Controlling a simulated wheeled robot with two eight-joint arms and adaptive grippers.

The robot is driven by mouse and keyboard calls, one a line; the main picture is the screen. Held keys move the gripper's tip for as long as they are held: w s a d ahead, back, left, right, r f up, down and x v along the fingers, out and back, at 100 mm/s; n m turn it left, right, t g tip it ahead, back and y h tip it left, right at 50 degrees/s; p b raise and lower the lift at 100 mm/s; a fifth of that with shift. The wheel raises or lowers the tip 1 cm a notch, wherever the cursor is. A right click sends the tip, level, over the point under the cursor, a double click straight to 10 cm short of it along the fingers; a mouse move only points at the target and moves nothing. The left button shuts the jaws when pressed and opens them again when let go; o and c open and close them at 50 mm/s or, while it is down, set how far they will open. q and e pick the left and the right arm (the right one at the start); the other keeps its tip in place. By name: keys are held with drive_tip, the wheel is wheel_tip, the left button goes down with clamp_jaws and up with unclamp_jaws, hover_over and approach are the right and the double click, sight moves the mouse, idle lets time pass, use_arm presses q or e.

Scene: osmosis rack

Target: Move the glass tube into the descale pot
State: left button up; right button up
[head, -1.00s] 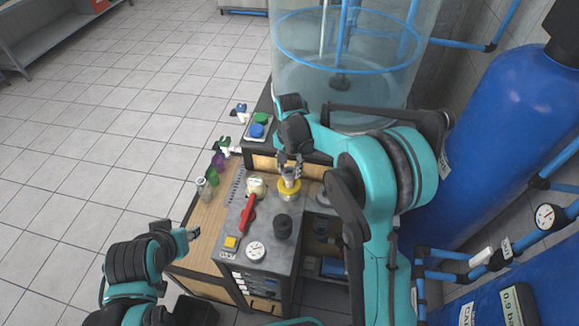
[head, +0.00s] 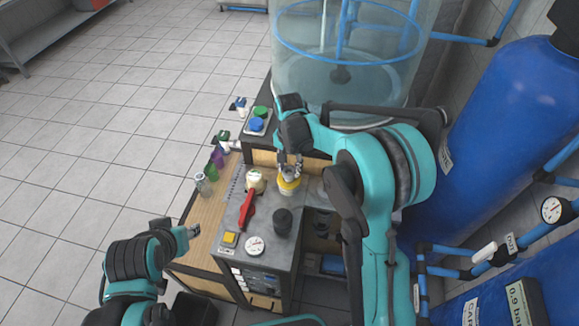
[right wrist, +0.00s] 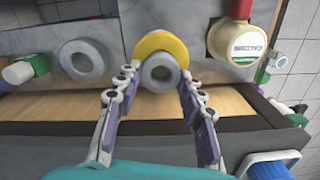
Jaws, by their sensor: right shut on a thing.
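My right gripper (head: 290,164) is shut on a grey, round-ended piece, which I take to be the glass tube (right wrist: 160,72); its end shows as a ring between the fingertips (right wrist: 158,80) in the right wrist view. The tube is at a yellow-collared holder (head: 289,184) on the grey bench top; the yellow collar (right wrist: 160,44) shows right behind it. Whether it sits inside the collar is hard to tell.
A red lever (head: 247,208), a black round part (head: 283,222), a gauge (head: 254,246) and a yellow button (head: 230,238) crowd the bench top. A clear jar (head: 203,184) and coloured cups stand on the wooden ledge. A large clear tank (head: 350,80) stands behind.

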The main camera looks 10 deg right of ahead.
drive_tip(key=shift+f+b, duration=0.6)
drive_tip(key=shift+f, duration=0.2)
drive_tip(key=o, duration=1.3)
drive_tip(key=shift+o, duration=0.2)
wheel_tip(320, 180, up, 8)
drive_tip(key=p, duration=0.5)
